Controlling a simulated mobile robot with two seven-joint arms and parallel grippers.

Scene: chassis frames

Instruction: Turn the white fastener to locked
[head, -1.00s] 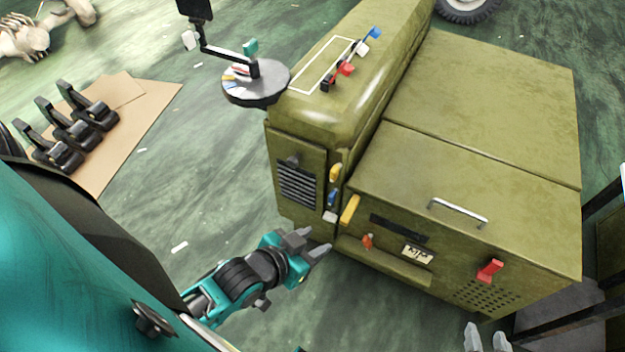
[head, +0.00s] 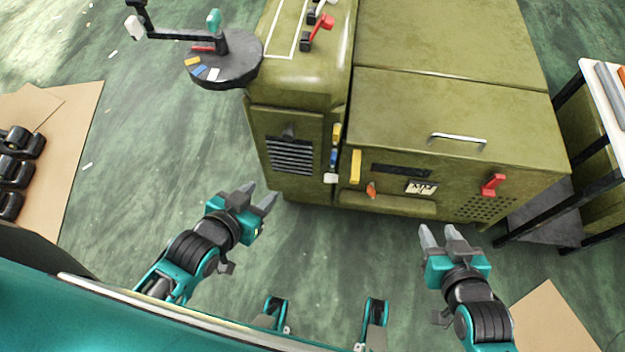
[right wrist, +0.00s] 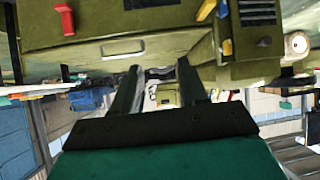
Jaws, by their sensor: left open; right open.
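The white fastener (head: 330,178) is a small light block low on the front of the olive-green chassis (head: 450,110). It sits under a blue fastener (head: 333,158) and a yellow fastener (head: 337,133), beside the louvred panel. It is too small to tell how it is turned. My left gripper (head: 262,194) is open and empty, short of the chassis, to the left of and slightly below the white fastener. My right gripper (head: 440,228) is open and empty before the right part of the front; its fingers also show in the right wrist view (right wrist: 160,68).
A yellow bar (head: 355,167), an orange knob (head: 371,190) and a red handle (head: 492,185) are on the front. A round dark tray (head: 228,72) juts out at upper left. A table (head: 603,85) stands at right. The floor before the chassis is clear.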

